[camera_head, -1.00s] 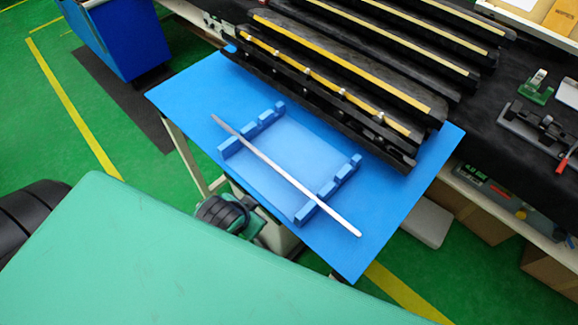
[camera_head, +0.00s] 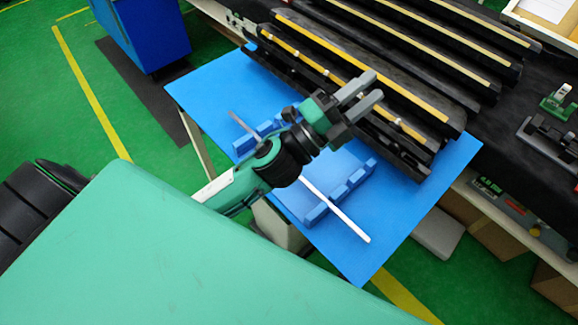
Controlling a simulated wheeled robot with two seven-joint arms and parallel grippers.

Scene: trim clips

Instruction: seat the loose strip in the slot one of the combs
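The loose strip (camera_head: 338,214), thin and pale, lies slantwise across the two blue combs. Its far end shows beyond the left comb (camera_head: 243,146), and its near end sticks out past the right comb (camera_head: 345,191). My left arm hides its middle, and I cannot tell whether it sits in a slot or on top. My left gripper (camera_head: 375,86) is raised above the combs, its two grey fingers apart and empty, pointing up-right toward the black rack. My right gripper is not in view.
The combs stand on a blue table (camera_head: 400,215). A black rack (camera_head: 385,140) with yellow strips and small clips is close behind, under the fingers in the picture. A green clip and a dark fixture (camera_head: 545,140) lie at the right. The table's front right is clear.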

